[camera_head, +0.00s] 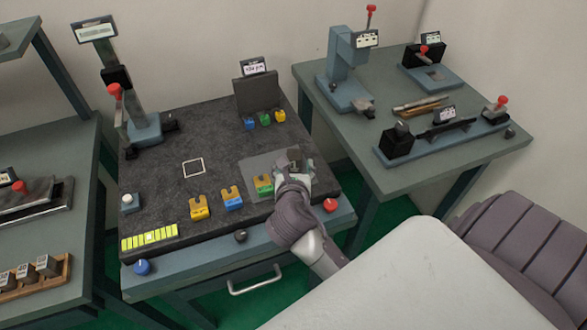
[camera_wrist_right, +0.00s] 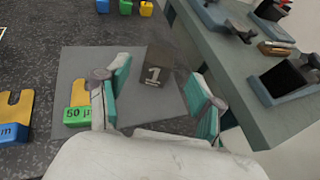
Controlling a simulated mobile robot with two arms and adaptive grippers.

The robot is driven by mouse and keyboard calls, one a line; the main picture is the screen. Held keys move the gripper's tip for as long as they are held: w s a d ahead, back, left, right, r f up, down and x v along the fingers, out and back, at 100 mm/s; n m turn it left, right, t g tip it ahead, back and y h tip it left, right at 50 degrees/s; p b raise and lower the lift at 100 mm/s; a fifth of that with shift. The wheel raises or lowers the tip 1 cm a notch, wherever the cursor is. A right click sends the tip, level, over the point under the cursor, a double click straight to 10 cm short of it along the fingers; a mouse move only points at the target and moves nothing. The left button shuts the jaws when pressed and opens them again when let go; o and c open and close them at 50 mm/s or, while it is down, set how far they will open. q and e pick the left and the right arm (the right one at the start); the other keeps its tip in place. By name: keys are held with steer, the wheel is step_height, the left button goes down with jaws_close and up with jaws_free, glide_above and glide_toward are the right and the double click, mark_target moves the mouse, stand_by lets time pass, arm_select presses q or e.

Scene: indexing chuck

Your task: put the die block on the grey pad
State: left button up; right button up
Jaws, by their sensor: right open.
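The die block (camera_wrist_right: 156,68), a dark block with a white "1" on its face, stands on the grey pad (camera_wrist_right: 82,68) toward its right side. In the head view the die block (camera_head: 294,154) shows small at the right part of the pad (camera_head: 259,164). My right gripper (camera_wrist_right: 162,76) is open, with its teal-padded fingers on either side of the block and gaps between. In the head view my right gripper (camera_head: 297,169) hides part of the block and pad. My left gripper is not in view.
A green and yellow piece (camera_wrist_right: 77,115) sits at the pad's left edge. Yellow (camera_head: 199,207) and blue (camera_head: 231,199) pieces stand farther left. A dark stand (camera_head: 255,95) with small coloured pieces is behind. A right-hand bench (camera_head: 450,163) holds fixtures. The plate's middle is clear.

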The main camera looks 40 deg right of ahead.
steer(key=v, duration=0.5)
stand_by(0.4)
